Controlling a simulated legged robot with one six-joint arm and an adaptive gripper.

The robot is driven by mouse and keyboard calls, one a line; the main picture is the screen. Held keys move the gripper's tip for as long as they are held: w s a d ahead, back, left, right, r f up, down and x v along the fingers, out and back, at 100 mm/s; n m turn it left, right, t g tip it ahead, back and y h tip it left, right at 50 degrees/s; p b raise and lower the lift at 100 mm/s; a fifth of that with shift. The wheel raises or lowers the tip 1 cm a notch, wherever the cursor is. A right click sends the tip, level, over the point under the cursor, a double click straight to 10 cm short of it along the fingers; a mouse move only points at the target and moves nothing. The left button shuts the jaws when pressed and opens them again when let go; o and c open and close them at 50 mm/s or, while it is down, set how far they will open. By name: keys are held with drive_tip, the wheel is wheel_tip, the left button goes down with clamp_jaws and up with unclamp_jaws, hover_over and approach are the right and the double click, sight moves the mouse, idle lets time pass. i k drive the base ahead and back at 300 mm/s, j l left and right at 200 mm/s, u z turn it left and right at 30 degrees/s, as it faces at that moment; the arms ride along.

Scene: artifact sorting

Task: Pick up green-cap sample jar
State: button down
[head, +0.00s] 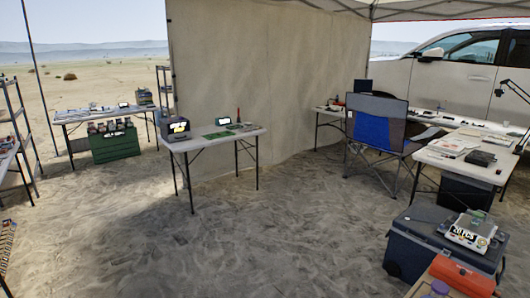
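No other green-capped jar can be made out. My gripper is not in view.
A dark blue cooler (410,250) with a boxy device (472,232) on top stands at the right. A folding table (212,143) stands ahead. A blue camp chair (378,130) stands before the right-hand tables. The sandy floor (250,235) between is open.

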sight(475, 222)
drive_tip(key=z, duration=1.55)
drive_tip(key=l+z, duration=0.35)
drive_tip(key=i+l+z, duration=0.15)
drive_tip(key=l+z, duration=0.2)
drive_tip(key=l, duration=0.2)
drive_tip(key=i+l+z, duration=0.25)
drive_tip(key=i+l, duration=0.85)
drive_tip(key=i+u, duration=0.4)
drive_tip(key=i, duration=0.3)
drive_tip(key=i+l+u, duration=0.1)
drive_tip(key=i+u, duration=0.35)
drive_tip(key=i, duration=0.25)
